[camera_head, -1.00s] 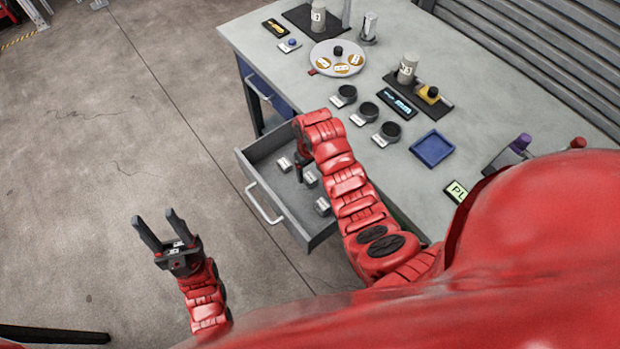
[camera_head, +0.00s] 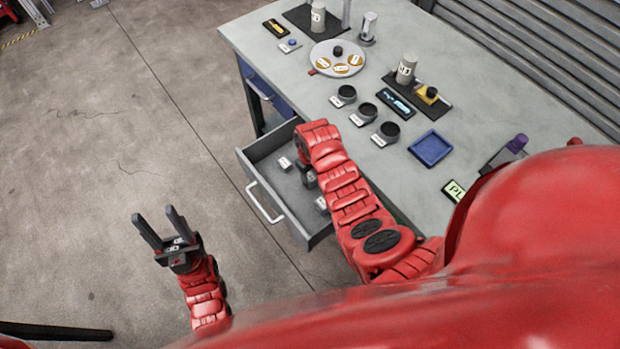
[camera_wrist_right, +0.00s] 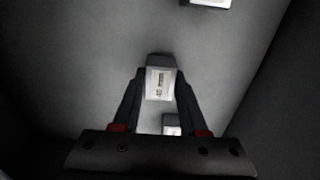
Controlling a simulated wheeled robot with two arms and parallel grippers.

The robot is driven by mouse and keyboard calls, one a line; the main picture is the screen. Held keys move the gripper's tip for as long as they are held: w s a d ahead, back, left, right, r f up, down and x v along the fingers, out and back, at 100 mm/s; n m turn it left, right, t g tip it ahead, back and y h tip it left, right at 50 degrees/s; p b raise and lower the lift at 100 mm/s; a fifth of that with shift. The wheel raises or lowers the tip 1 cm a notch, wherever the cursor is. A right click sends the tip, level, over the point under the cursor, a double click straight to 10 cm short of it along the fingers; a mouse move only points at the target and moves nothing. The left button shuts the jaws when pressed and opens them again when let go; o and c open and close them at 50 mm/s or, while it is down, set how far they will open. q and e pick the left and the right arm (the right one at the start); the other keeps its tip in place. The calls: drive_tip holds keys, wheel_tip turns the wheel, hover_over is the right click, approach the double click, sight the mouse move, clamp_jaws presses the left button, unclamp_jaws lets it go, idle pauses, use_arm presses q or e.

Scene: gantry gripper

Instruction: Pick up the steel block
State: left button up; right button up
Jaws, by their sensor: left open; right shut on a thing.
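Small grey blocks with white labels lie in the open drawer (camera_head: 262,178). One labelled block (camera_wrist_right: 160,82) is between the fingertips of my right gripper (camera_wrist_right: 161,76) in the right wrist view, and the gripper is shut on it. Its label is too small to read, so I cannot tell whether it is the steel block. Two other blocks show in the head view, an upper-left block (camera_head: 285,163) and a lower-right block (camera_head: 321,203). My right arm mostly hides the right gripper there. My left gripper (camera_head: 161,229) is open and empty above the floor, left of the drawer.
The drawer walls close in around my right gripper. Open floor (camera_head: 90,130) lies to the left.

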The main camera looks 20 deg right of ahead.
clamp_jaws()
idle(0.9)
